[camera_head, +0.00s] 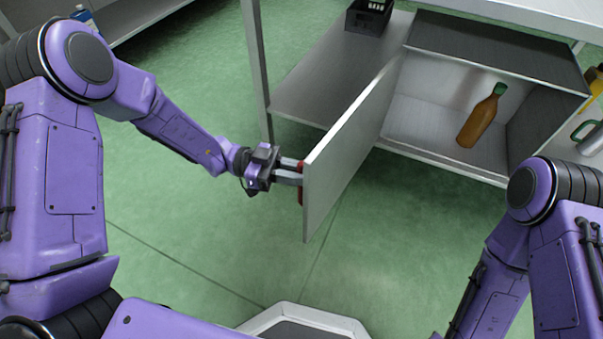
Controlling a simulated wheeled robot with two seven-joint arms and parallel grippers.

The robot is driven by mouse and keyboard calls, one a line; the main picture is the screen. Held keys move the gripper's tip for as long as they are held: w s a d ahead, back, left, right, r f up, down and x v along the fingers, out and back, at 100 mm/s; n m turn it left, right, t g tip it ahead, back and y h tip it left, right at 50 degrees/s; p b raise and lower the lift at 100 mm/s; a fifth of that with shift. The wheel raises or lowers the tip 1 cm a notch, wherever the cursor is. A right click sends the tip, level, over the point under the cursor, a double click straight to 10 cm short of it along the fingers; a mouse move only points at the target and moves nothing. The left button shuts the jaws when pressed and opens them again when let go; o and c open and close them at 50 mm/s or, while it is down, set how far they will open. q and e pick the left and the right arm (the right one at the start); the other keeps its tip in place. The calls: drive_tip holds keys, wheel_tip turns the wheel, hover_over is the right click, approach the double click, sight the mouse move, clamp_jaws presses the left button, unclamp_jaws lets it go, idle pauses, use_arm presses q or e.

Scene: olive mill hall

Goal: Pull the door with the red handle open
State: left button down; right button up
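The door (350,140) is a flat light-grey panel, swung well out from a low cabinet (512,62), with its edge towards me. The red handle (300,195) shows only in part at the door's free edge, on its left face. My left gripper (296,172) is at this handle, its fingers reaching to the red part. The fingertips are partly hidden, but the fingers look closed around the handle. Inside the cabinet stands an orange-brown bottle (478,120) with a green cap. My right arm comes in at the lower right; its gripper is out of view.
A shelf (325,80) left of the cabinet holds a black crate (368,17). A metal post (256,65) stands behind my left gripper. A metal can (588,135) and a yellow item are at the right edge. Green floor is free below the door.

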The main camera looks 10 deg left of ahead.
use_arm(q)
drive_tip(key=shift+w+r, duration=0.1)
drive_tip(key=shift+w, duration=0.05)
drive_tip(key=c, duration=1.2)
unclamp_jaws()
drive_tip(key=a+p, duration=0.2)
drive_tip(key=a, duration=0.8)
drive_tip(key=shift+a, duration=0.25)
